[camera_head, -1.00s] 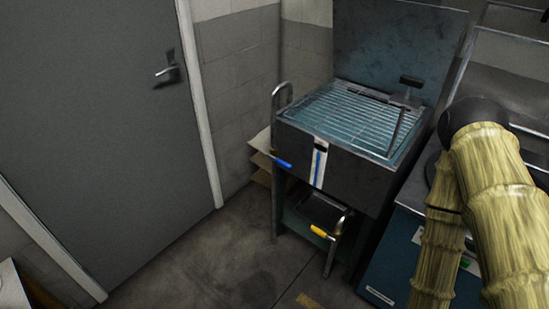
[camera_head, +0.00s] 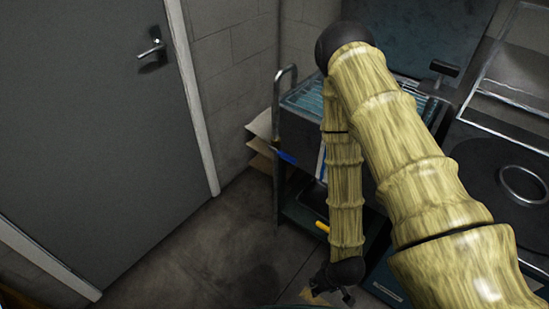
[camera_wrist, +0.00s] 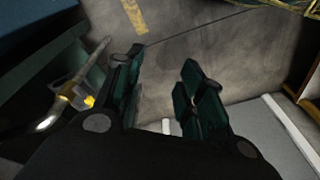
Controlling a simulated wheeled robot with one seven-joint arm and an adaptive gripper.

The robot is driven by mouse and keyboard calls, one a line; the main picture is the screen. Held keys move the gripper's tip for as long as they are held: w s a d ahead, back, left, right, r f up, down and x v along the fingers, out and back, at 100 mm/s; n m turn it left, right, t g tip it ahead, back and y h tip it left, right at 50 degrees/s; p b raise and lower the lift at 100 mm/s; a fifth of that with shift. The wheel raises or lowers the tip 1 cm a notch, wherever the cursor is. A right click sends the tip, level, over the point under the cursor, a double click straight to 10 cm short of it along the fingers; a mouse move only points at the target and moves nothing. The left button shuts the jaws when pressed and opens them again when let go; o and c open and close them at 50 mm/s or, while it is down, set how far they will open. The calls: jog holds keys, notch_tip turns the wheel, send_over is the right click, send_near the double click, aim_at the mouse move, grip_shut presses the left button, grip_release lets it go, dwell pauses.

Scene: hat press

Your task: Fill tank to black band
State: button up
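The tank (camera_head: 300,128) is a dark metal basin with a wire grille, standing against the wall beyond my arm, which covers much of its front. A sliver of its white-and-blue level strip (camera_head: 321,162) shows beside my arm; the black band is hidden. A blue-handled lever (camera_head: 287,157) sits at the tank's left pipe. A yellow-handled lever (camera_head: 322,227) sits lower and shows partly; its yellow end also appears in the wrist view (camera_wrist: 89,101), left of the fingers. My gripper (camera_head: 338,290) hangs low in front of the tank. Its fingers (camera_wrist: 160,72) are apart and empty.
A closed grey door (camera_head: 90,130) fills the left. A dark press with a round ring (camera_head: 522,185) stands right of the tank. Shelved sheets (camera_head: 262,128) stick out left of the tank. The floor (camera_head: 190,255) before the door is clear.

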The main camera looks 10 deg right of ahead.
jog(key=w+f+n+t+y+b, duration=0.1)
jog(key=w+f+t+b, duration=0.2)
jog(key=w, duration=0.8)
jog(key=n+t+y+b, duration=0.7)
jog(key=t+y+b, duration=0.2)
jog(key=b, duration=0.6)
send_near(278, 151)
jog(key=x, duration=0.2)
jog(key=f+b+x, duration=0.1)
jog(key=x, duration=0.2)
jog(key=shift+w, duration=0.25)
jog(key=shift+c, duration=0.4)
jog(key=shift+d, duration=0.1)
grip_shut()
